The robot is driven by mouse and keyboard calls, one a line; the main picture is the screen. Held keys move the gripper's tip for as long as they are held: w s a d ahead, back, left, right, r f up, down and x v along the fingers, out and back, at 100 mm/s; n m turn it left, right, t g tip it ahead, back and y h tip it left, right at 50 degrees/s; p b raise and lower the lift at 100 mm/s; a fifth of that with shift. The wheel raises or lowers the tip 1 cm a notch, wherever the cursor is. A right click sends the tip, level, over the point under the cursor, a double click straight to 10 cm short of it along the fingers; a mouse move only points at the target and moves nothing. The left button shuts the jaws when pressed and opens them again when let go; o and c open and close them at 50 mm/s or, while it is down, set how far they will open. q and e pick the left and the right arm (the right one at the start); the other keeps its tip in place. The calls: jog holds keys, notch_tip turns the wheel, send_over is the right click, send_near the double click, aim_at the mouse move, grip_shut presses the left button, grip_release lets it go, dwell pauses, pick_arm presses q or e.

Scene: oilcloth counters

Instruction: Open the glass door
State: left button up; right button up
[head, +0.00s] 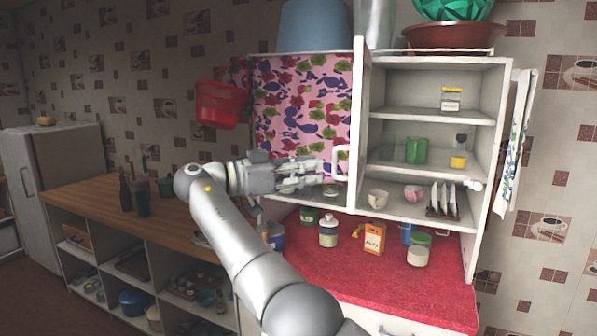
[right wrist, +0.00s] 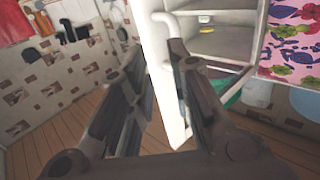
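The white cabinet (head: 435,63) stands on the red counter. A narrow white door panel (head: 361,100) stands nearly edge-on at its middle, with a white bar handle (head: 341,162) on its left side. I cannot make out the glass itself. My right gripper (head: 318,174) points right, its fingertips close to the handle. In the right wrist view, the fingers (right wrist: 158,75) are spread apart, with the white panel (right wrist: 158,45) seen between them. The handle (right wrist: 166,18) shows near the right fingertip; contact is unclear. My left gripper is out of view.
Open-looking shelves hold a yellow-lidded jar (head: 451,99), a green container (head: 416,150) and cups. Bottles, an orange box (head: 374,238) and jars stand on the red counter (head: 330,270) below. A floral panel (head: 300,105) lies left of the door. A red bucket (head: 220,104) hangs nearby.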

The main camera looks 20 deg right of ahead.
jog(key=shift+s+a, duration=0.1)
jog(key=shift+a, duration=1)
